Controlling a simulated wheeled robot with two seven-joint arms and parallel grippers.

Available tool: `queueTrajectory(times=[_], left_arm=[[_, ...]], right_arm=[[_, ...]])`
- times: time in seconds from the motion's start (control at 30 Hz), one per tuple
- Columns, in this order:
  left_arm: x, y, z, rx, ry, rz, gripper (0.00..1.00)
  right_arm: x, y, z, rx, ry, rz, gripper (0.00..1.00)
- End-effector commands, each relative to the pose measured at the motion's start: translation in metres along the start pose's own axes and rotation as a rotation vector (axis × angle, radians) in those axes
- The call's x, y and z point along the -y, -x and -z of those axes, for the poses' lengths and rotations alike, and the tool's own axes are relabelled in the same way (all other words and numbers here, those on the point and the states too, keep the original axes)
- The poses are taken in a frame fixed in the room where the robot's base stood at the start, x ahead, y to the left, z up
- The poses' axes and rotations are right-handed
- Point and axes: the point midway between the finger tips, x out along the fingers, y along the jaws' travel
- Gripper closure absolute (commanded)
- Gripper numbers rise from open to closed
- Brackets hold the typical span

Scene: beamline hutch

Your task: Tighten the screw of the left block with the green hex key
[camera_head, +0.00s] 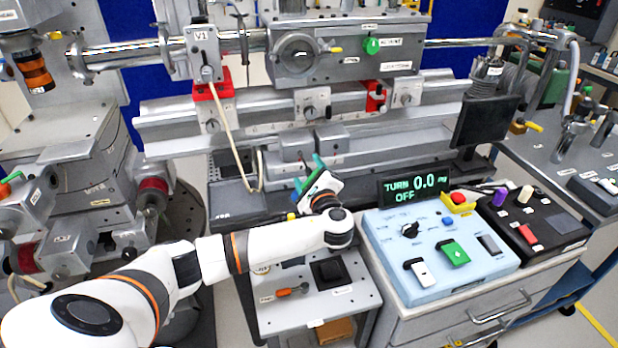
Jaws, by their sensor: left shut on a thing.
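My left arm comes in from the lower left, and its left gripper (308,180) is at the middle of the view, just below and in front of two small grey blocks. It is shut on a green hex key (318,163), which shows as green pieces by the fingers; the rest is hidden. The left block (296,148) stands on the rail's front, beside the right block (331,137). Its screw is too small to make out, and I cannot tell whether the key touches it. My right gripper is not in view.
A dark display (413,189) reads "TURN 0.0" and "OFF". A light blue control box (437,275) and a black box (545,240) stand right of my arm. A small grey stand (345,303) holds an orange-handled tool (287,292). A cable (235,135) hangs left of the blocks.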

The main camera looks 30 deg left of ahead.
Motion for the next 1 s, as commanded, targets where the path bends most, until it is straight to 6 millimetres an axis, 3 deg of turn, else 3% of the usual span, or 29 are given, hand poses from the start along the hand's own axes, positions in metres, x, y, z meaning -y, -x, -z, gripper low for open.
queueTrajectory(times=[1.0], left_arm=[[-0.0014, 0.0, 0.0028, -0.008, -0.004, -0.008, 0.72]], right_arm=[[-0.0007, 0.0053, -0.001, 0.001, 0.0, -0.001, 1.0]])
